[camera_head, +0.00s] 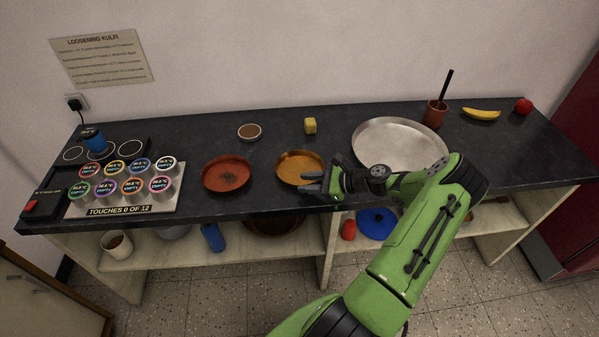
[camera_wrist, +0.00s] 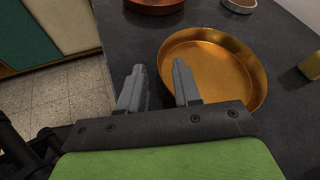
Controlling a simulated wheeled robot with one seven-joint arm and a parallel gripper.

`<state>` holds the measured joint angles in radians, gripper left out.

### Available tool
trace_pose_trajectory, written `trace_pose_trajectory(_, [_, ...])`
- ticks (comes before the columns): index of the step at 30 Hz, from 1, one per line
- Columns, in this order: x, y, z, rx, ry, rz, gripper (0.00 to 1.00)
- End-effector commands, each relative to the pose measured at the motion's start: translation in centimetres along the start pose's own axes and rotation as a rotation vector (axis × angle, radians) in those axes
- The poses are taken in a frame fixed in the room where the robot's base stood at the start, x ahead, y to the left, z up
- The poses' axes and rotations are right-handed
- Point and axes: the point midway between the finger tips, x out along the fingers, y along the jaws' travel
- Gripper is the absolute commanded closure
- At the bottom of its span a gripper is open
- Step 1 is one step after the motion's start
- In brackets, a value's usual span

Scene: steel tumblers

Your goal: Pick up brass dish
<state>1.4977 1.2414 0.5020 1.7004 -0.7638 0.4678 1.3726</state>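The brass dish (camera_head: 300,166) is a round, shallow, golden dish lying on the dark counter, near its front edge. In the wrist view the brass dish (camera_wrist: 222,70) looks empty, and its near-left rim lies by my right finger. My gripper (camera_head: 312,182) is at the front-right side of the dish. In the wrist view my gripper (camera_wrist: 158,88) has its two fingers apart, with dark counter showing between them. The right finger overlaps the dish rim in the picture; I cannot tell whether it touches.
A copper-red dish (camera_head: 227,174) lies to the left, and a large steel tray (camera_head: 400,146) to the right. A yellow cube (camera_head: 310,126) and a small bowl (camera_head: 249,132) stand behind. A board of labelled steel tumblers (camera_head: 124,207) is at the far left.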

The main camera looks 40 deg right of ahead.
Motion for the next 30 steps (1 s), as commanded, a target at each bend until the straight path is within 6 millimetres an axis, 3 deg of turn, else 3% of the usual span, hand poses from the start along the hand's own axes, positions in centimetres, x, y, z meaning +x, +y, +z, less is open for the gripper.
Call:
trace_pose_trajectory(3, [2.6, 0.1, -0.3, 0.0, -0.003, 0.005, 0.67])
trace_pose_trajectory(7, [4.2, 0.0, -0.2, 0.001, -0.002, 0.003, 0.67])
trace_pose_trajectory(14, [4.3, -0.1, -0.1, 0.0, -0.001, 0.001, 0.69])
trace_pose_trajectory(20, [4.3, -0.1, -0.1, 0.0, -0.001, 0.002, 0.99])
trace_pose_trajectory(30, [4.2, -0.1, -0.1, -0.001, -0.001, 0.001, 1.0])
